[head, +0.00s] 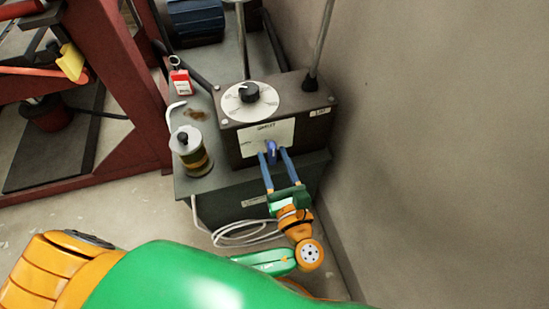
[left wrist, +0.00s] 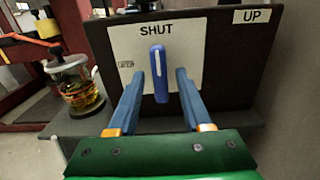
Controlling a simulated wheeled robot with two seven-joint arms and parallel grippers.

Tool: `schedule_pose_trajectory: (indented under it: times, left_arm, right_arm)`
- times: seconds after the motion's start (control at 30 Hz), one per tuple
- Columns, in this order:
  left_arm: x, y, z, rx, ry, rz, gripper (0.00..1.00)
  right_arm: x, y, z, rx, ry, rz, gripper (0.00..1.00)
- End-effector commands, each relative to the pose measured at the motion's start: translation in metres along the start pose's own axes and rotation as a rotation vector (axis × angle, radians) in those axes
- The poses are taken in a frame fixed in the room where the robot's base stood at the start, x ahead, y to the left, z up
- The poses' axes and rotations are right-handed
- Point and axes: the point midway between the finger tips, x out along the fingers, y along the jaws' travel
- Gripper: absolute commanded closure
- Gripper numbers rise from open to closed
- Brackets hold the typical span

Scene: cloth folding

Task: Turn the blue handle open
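The blue handle (left wrist: 159,75) stands nearly upright on a white plate marked SHUT (left wrist: 188,47) on the front of a dark box. In the head view the handle (head: 271,152) shows between the fingertips of my left gripper (head: 273,158). In the left wrist view the two blue fingers of my left gripper (left wrist: 157,80) are apart, one on each side of the handle's lower part. Gaps show on both sides, so the fingers appear not to touch it. My right gripper is in neither view.
The dark box (head: 310,128) has a round dial (head: 251,101) on top and stands on a grey bench (head: 186,187). A jar (head: 192,160) stands to its left. A bare wall (head: 440,150) rises close on the right. A white cable (head: 240,236) hangs below.

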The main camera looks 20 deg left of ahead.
Motion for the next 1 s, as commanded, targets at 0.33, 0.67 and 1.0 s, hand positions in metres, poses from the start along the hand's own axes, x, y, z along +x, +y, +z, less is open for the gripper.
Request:
schedule_pose_trajectory:
  times: [0.33, 0.67, 1.0]
  left_arm:
    - [-0.0003, 0.0, -0.0005, 0.0, 0.001, 0.0, 1.0]
    - [-0.0008, 0.0002, -0.0007, -0.084, 0.004, 0.0, 1.0]
    - [-0.001, 0.0009, -0.0019, -0.37, 0.005, 0.0, 1.0]
  right_arm:
    - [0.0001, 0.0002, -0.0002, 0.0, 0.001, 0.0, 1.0]
    - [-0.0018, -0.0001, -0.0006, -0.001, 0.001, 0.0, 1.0]
    - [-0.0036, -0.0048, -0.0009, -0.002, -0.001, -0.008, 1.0]
